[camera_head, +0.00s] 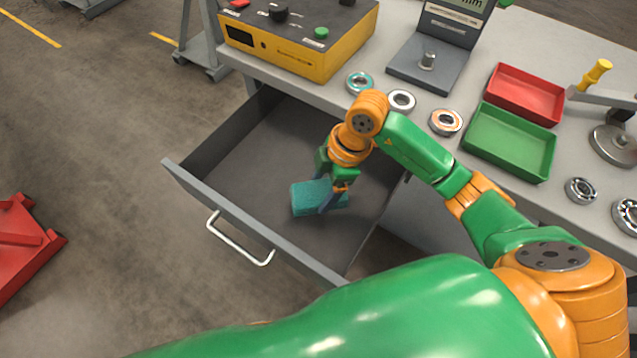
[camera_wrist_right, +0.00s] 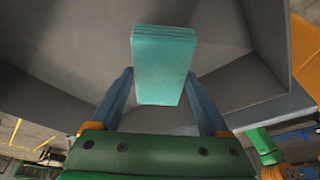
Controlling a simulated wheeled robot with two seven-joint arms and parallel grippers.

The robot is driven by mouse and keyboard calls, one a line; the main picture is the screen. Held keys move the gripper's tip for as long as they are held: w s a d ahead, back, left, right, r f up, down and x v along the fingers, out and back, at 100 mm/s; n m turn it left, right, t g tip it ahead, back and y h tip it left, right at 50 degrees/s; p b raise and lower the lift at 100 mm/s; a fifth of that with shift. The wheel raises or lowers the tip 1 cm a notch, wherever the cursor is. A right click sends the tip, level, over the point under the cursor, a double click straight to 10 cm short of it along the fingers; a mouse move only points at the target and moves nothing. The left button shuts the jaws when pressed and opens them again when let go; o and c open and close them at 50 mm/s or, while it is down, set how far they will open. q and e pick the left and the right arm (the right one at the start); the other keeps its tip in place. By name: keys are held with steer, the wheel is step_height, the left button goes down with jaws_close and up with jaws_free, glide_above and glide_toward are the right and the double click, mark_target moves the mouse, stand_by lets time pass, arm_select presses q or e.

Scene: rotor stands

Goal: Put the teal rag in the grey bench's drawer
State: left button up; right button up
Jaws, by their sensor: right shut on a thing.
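The teal rag (camera_head: 310,196) is a folded block inside the open drawer (camera_head: 262,150) of the grey bench (camera_head: 560,45). My right gripper (camera_head: 335,200) reaches down into the drawer and is shut on the rag. In the right wrist view the rag (camera_wrist_right: 163,65) sits between the two blue-grey fingers of the gripper (camera_wrist_right: 160,95). I cannot tell whether the rag touches the drawer floor. The drawer holds nothing else that I can see. My left gripper is not in view.
On the bench top stand a yellow control box (camera_head: 300,40), a grey gauge stand (camera_head: 432,65), several bearing rings, a green tray (camera_head: 510,142) and a red tray (camera_head: 525,94). The drawer's front wall and handle (camera_head: 240,240) stick out over the floor. A red stand (camera_head: 20,240) is at left.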

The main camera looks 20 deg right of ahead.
mark_target(319, 205)
steer(key=x, duration=0.4)
steer(key=d+x, duration=0.1)
steer(key=x, duration=0.1)
steer(key=shift+s+f, duration=0.2)
steer(key=shift+s, duration=0.05)
steer(key=shift+d+f, duration=0.1)
arm_select(q)
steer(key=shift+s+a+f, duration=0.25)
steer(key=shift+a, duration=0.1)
steer(key=shift+b, duration=0.3)
arm_select(e)
steer(key=shift+f, duration=0.1)
steer(key=o, duration=1.2)
steer(key=shift+c, duration=0.2)
steer(key=p+v, duration=0.1)
steer(key=v, duration=1.1)
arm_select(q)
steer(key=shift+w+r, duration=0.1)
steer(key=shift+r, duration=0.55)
